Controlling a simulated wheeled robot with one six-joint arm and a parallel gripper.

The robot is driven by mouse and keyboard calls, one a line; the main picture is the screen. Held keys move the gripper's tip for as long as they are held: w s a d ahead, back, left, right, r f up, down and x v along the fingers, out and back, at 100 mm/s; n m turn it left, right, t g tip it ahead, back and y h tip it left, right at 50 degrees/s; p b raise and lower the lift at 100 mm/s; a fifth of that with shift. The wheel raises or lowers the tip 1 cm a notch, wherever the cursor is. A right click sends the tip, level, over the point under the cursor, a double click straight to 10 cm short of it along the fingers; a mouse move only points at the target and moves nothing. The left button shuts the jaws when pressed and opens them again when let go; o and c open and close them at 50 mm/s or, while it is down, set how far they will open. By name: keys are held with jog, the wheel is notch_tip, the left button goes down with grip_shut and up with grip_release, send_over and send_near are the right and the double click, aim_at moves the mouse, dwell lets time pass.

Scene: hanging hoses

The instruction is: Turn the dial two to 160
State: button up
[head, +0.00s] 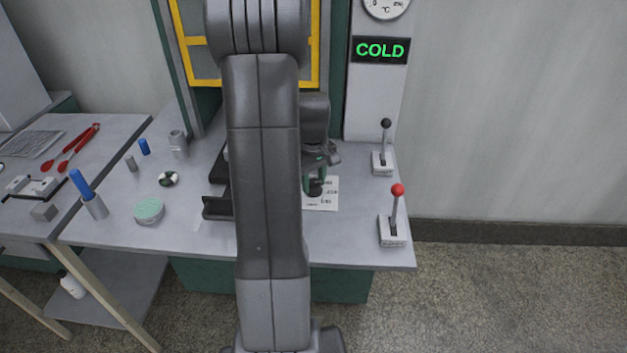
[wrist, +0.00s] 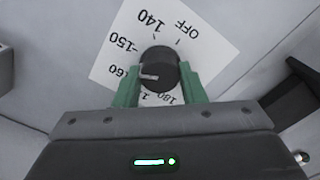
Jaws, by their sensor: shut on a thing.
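The dial (wrist: 158,70) is a round black knob in the middle of a white printed scale (wrist: 205,52), seen from above in the wrist view. The scale reads OFF, 140, 150, 160 and 180, with a label between the last two partly hidden. The knob's white pointer mark points left, toward the 160 label (wrist: 118,71). My gripper (wrist: 160,76) is shut on the knob, with a green finger on each side. In the head view my gripper (head: 317,178) is low over the scale sheet (head: 325,196), and my arm hides part of it.
Two levers stand on the table's right side, one with a black knob (head: 385,125), one with a red knob (head: 397,190). A panel reads COLD (head: 380,50) below a round gauge (head: 385,5). Small cylinders and a round green-topped tin (head: 149,209) stand left.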

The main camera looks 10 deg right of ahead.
aim_at(314, 183)
jog(key=shift+w+r+n, duration=0.1)
jog(key=shift+n, duration=1.8)
jog(key=o, duration=1)
notch_tip(314, 183, up, 14)
jog(key=shift+f, duration=0.2)
